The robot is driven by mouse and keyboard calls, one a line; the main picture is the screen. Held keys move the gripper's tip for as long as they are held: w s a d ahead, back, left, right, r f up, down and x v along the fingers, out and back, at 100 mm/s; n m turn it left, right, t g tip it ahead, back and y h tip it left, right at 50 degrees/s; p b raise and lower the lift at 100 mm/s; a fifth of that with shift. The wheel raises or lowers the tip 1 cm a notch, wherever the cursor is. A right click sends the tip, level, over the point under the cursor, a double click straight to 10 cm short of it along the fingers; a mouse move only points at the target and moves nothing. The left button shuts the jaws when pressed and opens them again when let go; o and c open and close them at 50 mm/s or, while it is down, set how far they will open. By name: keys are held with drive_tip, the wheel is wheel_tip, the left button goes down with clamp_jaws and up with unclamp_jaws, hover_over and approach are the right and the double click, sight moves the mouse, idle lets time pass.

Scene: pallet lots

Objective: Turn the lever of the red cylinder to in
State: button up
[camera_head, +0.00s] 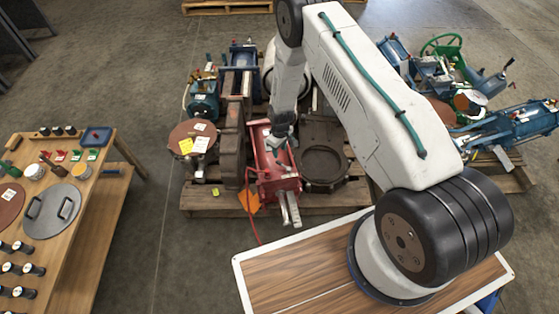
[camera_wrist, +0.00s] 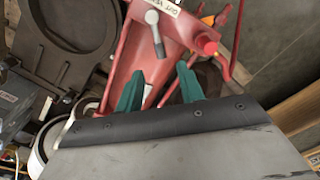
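The red cylinder (camera_head: 264,160) lies on the middle pallet, its rod end towards me. In the wrist view the red cylinder (camera_wrist: 127,62) runs from the top down between my fingers. A small grey lever (camera_wrist: 155,32) with a round end sits on its top face, beside a white label (camera_wrist: 166,5) with only partly readable lettering. My gripper (camera_wrist: 160,88) has its two green fingers apart and nothing between them. The lever is ahead of the fingertips, with no visible contact. In the head view my gripper (camera_head: 279,142) is over the cylinder, and the lever cannot be made out.
A red fitting (camera_wrist: 207,46) sticks out beside the lever. A dark ring-shaped casting (camera_head: 323,166) and a brown disc with tags (camera_head: 193,139) flank the cylinder. A red hose (camera_head: 250,215) hangs to the floor. A wooden table (camera_head: 95,195) with parts stands at left.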

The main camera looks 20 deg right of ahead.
sight(279, 162)
wheel_tip(279, 162, down, 8)
drive_tip(key=shift+s+a, duration=0.1)
idle(0.4)
clamp_jaws()
